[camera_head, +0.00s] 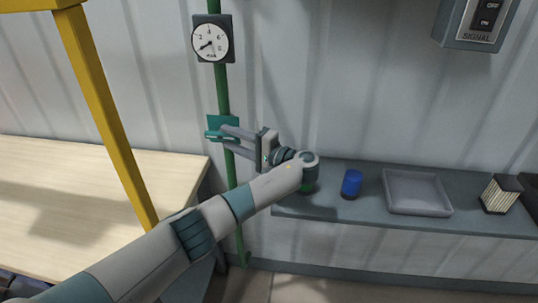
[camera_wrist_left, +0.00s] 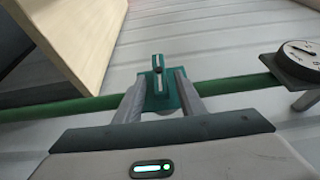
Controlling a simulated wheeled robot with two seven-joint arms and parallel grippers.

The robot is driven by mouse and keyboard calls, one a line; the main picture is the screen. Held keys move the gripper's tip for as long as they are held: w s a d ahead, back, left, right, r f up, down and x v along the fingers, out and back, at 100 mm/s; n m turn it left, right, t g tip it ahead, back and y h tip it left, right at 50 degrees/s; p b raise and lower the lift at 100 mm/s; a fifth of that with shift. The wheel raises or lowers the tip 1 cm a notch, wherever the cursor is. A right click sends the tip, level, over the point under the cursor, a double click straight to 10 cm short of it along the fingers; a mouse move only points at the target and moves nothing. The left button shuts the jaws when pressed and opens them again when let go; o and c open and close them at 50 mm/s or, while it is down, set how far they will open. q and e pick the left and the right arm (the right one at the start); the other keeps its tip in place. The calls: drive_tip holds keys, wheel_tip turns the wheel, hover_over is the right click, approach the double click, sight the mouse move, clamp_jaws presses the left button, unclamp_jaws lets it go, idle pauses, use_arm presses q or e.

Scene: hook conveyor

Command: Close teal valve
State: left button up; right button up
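The teal valve (camera_head: 214,122) sits on a vertical green pipe (camera_head: 221,90) against the corrugated wall. In the left wrist view the teal valve (camera_wrist_left: 164,98) is between my fingers, and its small handle (camera_wrist_left: 158,66) appears to lie across the pipe (camera_wrist_left: 60,111). My left gripper (camera_head: 223,134) reaches the valve from the right. In the left wrist view its fingers (camera_wrist_left: 158,78) are apart, one on each side of the valve. I cannot tell whether they touch the handle. My right gripper is in neither view.
A round gauge (camera_head: 210,40) is on the pipe above the valve. A wooden table (camera_head: 60,180) and yellow post (camera_head: 105,110) are at left. A grey shelf (camera_head: 330,204) at right holds a blue can (camera_head: 351,184), a tray (camera_head: 415,210) and a striped block (camera_head: 500,193). A signal box (camera_head: 477,20) hangs above.

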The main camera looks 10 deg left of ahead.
use_arm(q)
drive_tip(key=b+v, duration=0.5)
drive_tip(key=v, duration=1)
